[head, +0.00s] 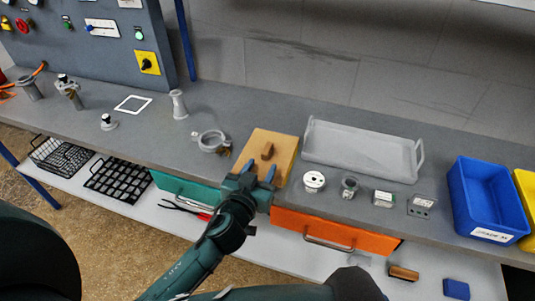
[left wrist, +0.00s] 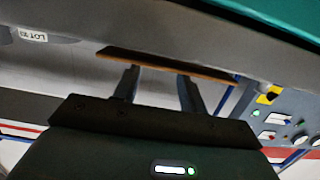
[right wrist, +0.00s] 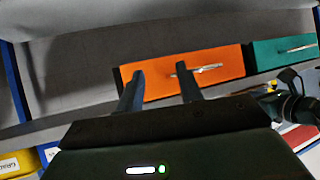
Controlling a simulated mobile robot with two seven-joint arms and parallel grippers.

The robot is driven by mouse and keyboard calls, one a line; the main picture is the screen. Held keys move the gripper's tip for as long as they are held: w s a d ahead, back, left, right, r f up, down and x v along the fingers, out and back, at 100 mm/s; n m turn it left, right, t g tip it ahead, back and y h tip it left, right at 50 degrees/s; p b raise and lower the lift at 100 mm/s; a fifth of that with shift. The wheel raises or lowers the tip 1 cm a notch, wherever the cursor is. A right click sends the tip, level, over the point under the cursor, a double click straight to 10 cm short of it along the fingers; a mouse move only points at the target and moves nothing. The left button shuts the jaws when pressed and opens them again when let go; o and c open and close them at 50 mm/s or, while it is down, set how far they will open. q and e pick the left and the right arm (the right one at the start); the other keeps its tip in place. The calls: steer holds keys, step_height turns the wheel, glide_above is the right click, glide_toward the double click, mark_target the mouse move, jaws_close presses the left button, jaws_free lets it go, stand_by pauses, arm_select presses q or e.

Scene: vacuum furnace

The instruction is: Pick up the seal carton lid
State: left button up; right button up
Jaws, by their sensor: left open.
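A flat tan slab (head: 287,145) lies on the grey bench with a small brown block (head: 267,151) on its top; it looks like the seal carton lid, though I cannot tell whether a carton is under it. My left gripper (head: 262,169) is open at the slab's front edge, its fingers apart and the brown block beyond them. In the left wrist view, a brown slab edge (left wrist: 165,64) lies just past the open fingertips (left wrist: 159,72). My right gripper (right wrist: 161,82) is open and empty, low in front of the bench, facing the drawers.
An orange drawer (head: 335,230) and a teal drawer (head: 185,190) sit under the bench top. A clamp ring (head: 211,141) is left of the slab. A grey tray (head: 360,147), several small parts and a blue bin (head: 487,195) stand to the right.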

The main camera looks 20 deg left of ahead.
mark_target(264, 156)
arm_select(q)
steer(key=w, duration=0.2)
steer(key=w+p, duration=0.1)
steer(key=w, duration=0.2)
steer(key=shift+w+a+f, duration=0.1)
steer(key=shift+a+f, duration=0.1)
jaws_close()
